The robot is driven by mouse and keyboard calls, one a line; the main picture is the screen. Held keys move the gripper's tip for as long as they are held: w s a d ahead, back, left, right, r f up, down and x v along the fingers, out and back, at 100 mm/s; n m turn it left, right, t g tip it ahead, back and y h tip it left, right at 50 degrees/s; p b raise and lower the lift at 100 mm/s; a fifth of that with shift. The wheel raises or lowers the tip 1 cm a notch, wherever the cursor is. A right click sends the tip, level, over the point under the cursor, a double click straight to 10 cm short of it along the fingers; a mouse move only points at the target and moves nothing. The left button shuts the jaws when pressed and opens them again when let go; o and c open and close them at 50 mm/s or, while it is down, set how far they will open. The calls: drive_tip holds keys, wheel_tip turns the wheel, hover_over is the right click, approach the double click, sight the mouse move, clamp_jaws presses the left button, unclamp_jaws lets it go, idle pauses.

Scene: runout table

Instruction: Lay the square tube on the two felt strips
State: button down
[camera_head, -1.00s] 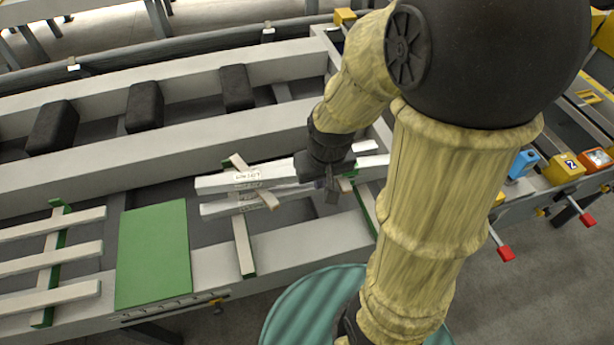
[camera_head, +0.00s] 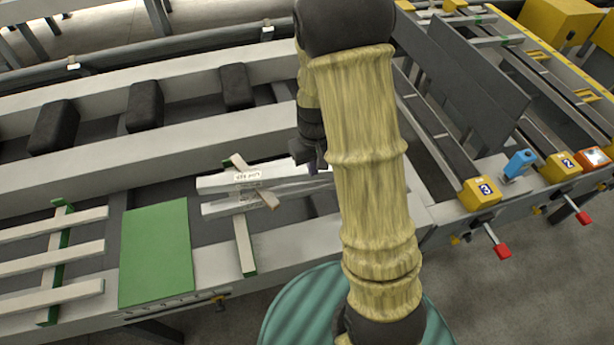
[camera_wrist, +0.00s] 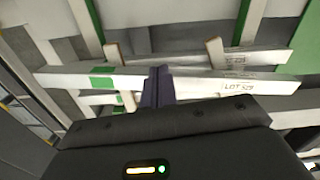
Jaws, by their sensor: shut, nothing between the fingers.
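Pale square-section tubes lie close together mid-table in the head view; the upper one (camera_head: 215,184) has a printed label. In the wrist view, a long labelled tube (camera_wrist: 200,83) crosses under my fingers, with a green patch on its left part. A second labelled tube (camera_wrist: 205,61) lies behind it. I cannot tell which is the task's tube. Green strips, possibly the felt, show at the top of the wrist view, left (camera_wrist: 93,22) and right (camera_wrist: 240,20). My gripper (camera_head: 312,160) is shut and empty above the tubes; its fingertips show in the wrist view (camera_wrist: 158,72).
Three pale bars (camera_head: 50,246) lie across a green-edged support at the left, beside a green mat (camera_head: 155,255). Numbered yellow blocks (camera_head: 479,194) and a blue block (camera_head: 519,165) stand at the right. My arm hides the tubes' right ends.

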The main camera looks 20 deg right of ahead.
sight(302, 168)
drive_tip(key=w+f+p, duration=0.1)
drive_tip(key=f, duration=0.2)
drive_tip(key=w+f+p, duration=0.1)
drive_tip(key=f, duration=0.2)
drive_tip(key=f+p, duration=0.1)
drive_tip(key=f, duration=0.2)
drive_tip(key=shift+w+a+f, duration=0.2)
drive_tip(key=shift+w, duration=0.2)
drive_tip(key=shift+w+a+f, duration=0.1)
drive_tip(key=shift+w, duration=0.5)
drive_tip(key=shift+w, duration=0.15)
drive_tip(key=shift+w+a, duration=0.15)
drive_tip(key=shift+w, duration=0.8)
drive_tip(key=shift+w+a, duration=0.1)
drive_tip(key=shift+w, duration=0.85)
drive_tip(key=shift+s, duration=0.15)
